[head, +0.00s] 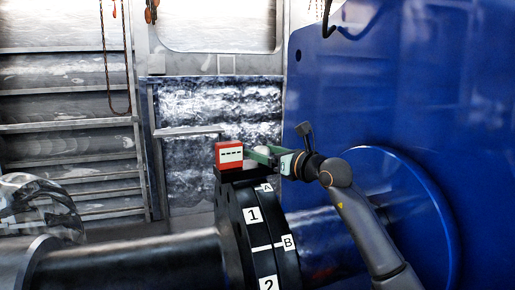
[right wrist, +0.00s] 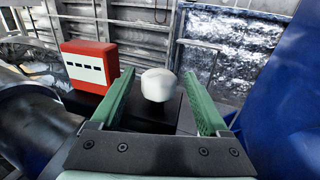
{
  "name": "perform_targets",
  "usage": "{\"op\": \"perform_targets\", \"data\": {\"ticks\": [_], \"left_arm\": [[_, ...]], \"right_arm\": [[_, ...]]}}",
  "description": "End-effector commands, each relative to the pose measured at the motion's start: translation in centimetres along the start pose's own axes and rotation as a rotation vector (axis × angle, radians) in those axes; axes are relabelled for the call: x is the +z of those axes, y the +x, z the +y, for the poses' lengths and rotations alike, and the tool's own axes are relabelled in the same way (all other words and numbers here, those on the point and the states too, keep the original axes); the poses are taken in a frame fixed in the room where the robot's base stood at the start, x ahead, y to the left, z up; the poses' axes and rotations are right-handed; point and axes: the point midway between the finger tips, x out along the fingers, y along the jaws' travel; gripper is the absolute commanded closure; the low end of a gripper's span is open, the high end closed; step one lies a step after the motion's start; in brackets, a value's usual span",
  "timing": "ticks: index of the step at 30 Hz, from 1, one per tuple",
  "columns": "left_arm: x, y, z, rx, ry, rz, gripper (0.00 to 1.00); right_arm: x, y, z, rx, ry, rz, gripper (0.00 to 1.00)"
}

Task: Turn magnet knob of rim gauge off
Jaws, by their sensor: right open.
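The rim gauge is a red box (head: 230,155) with a white dashed display, on a dark base on top of the black coupling rim. The red box also shows at the left in the right wrist view (right wrist: 88,66). A white round knob (right wrist: 158,85) sits on the dark base (right wrist: 150,118) beside the red box. My right gripper (head: 258,153) has green fingers and reaches in from the right. Its fingers are open on either side of the knob, with visible gaps on both sides. My left gripper is not in view.
The black coupling (head: 240,235) carries labels 1, 2, A and B. A grey shaft (head: 130,262) runs left from it. A large blue housing (head: 400,80) and blue disc (head: 425,205) stand close on the right. Chains (head: 105,60) hang at the upper left.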

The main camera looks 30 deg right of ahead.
Motion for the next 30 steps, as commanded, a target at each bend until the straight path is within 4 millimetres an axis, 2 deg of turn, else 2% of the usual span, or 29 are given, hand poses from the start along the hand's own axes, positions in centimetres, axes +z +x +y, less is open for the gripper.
{"op": "perform_targets", "data": {"ticks": [13,30], "left_arm": [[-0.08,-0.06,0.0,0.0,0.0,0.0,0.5],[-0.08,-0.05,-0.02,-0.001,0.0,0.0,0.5]], "right_arm": [[0.01,0.14,0.25,-0.002,0.0,0.0,0.21],[0.0,0.13,0.22,-0.002,0.0,0.0,0.85]]}}
